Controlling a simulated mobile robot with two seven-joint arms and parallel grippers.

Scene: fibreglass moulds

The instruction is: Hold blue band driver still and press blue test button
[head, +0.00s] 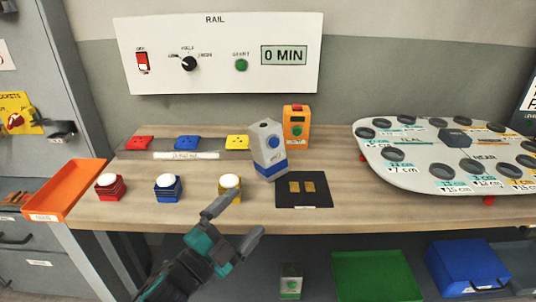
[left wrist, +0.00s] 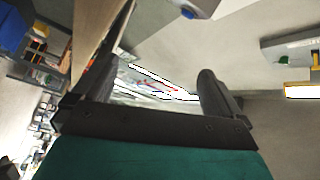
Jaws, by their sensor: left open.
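The blue band driver (head: 264,158) is a grey block with a blue band round its foot. It is on the workbench beside a black mat, and its top leans a little left in the head view. The round blue test button (head: 274,141) is on its front face. My left gripper (head: 237,222) is open and empty, in front of the bench edge, below and left of the driver and apart from it. Its two fingers also show in the left wrist view (left wrist: 157,90), with nothing between them. My right gripper is not in view.
An orange box with a green button (head: 296,128) stands behind the driver. The black mat (head: 312,203) bears two gold pads. Red (head: 109,191), blue (head: 169,191) and yellow white-topped pieces line the front edge. A large grey mould board (head: 420,165) fills the right.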

